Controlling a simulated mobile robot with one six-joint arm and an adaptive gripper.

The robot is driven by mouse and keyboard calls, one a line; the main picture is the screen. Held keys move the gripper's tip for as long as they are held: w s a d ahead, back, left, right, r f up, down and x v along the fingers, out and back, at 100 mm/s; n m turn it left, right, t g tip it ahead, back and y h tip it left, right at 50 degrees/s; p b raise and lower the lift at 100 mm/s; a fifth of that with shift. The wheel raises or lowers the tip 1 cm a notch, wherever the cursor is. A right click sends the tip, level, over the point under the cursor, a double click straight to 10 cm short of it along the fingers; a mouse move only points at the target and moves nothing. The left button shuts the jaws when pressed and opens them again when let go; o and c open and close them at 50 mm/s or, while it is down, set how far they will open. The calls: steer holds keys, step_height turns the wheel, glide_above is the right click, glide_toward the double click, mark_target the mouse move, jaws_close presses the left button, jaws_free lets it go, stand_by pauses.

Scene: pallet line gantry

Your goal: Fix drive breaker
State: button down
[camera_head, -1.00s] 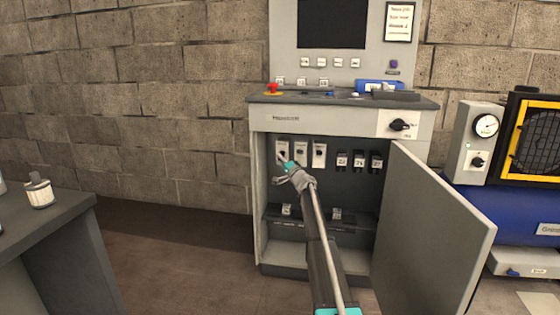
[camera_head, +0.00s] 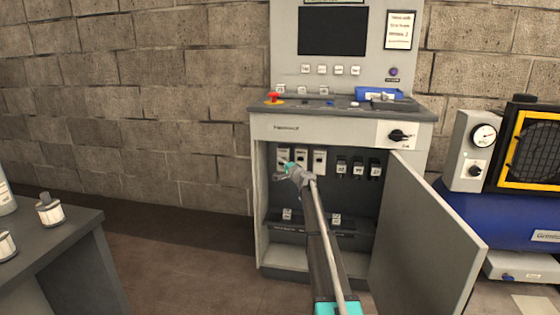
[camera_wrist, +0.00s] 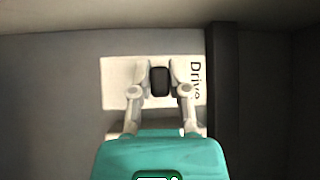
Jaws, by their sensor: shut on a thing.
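The drive breaker (camera_wrist: 115,85) is a pale block marked "Drive" in the wrist view, with a small dark toggle (camera_wrist: 160,82). My gripper (camera_wrist: 160,80) is shut on the toggle, one finger on each side of it. In the head view my gripper (camera_head: 284,173) is inside the open cabinet (camera_head: 257,205), at the leftmost of three pale breakers in the upper row. My gripper and wrist partly cover that breaker (camera_head: 283,155). Whether the toggle is up or down is hard to tell.
The cabinet door (camera_head: 430,235) stands open at the right. A blue compressor tank (camera_head: 455,205) is beyond it. A dark table (camera_head: 65,245) is at the left.

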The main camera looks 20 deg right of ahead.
mark_target(282, 157)
steer(key=shift+w+d+r+m+g+p, duration=0.1)
steer(key=shift+r+m+g+p, duration=0.65)
steer(key=shift+p, duration=0.95)
steer(key=shift+w+d+r+m+g+p, duration=0.1)
steer(key=shift+r+m+g+p, duration=0.55)
steer(key=shift+p, duration=1)
steer(key=shift+w+m+g+p, duration=0.1)
steer(key=shift+m+g+p, duration=0.7)
steer(key=shift+p, duration=0.45)
steer(key=shift+g+p, duration=0.3)
steer(key=shift+p, duration=0.05)
steer(key=c, duration=0.6)
jaws_free()
